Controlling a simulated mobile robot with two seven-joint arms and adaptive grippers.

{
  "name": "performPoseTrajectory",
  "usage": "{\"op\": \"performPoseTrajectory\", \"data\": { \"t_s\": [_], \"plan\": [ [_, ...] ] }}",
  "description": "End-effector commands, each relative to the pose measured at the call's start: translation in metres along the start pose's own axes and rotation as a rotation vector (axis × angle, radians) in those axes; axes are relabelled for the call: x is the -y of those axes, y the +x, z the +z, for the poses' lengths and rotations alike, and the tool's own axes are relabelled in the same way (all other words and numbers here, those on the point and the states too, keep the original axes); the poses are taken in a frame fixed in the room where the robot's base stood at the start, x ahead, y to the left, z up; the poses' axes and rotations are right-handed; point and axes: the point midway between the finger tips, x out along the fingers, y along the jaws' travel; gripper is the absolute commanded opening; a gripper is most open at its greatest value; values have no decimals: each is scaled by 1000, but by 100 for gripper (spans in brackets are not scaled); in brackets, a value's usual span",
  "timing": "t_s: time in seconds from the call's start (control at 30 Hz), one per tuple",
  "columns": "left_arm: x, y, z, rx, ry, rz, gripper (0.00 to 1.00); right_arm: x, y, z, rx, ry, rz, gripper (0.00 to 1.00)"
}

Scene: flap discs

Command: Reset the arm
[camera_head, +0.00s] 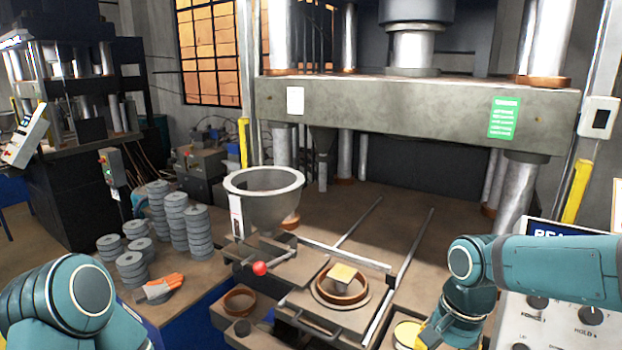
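My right arm (550,262) reaches in from the right edge. Its teal wrist (468,305) bends down at the lower right, in front of the control panel. The end of that arm, beside a round container with yellow contents (406,333), is small and partly cut off, so its fingers cannot be made out. My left arm (70,300) shows only as a rounded teal joint at the lower left. My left gripper is outside the view.
A large press (420,105) stands behind. A grey hopper (264,205), a red-knobbed lever (260,268) and a copper-coloured ring mould (343,288) are in the middle. Stacked grey discs (197,230) and orange-grey gloves (160,288) lie on the left bench. A control panel (560,325) is at right.

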Motion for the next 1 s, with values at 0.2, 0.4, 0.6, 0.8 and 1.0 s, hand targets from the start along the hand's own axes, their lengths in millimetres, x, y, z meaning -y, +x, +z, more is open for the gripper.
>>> {"op": "performPoseTrajectory", "data": {
  "t_s": [0.2,0.4,0.6,0.8,1.0],
  "plan": [
    [0,0,0,0,0,0,0,18,110,6,98,-152,-69,35],
    [0,0,0,0,0,0,0,16,222,33,155,-279,-161,35],
    [0,0,0,0,0,0,0,-5,301,69,157,-363,-216,35],
    [0,0,0,0,0,0,0,-25,341,95,141,-410,-229,35],
    [0,0,0,0,0,0,0,-45,367,119,125,-451,-225,35]
  ]
}}
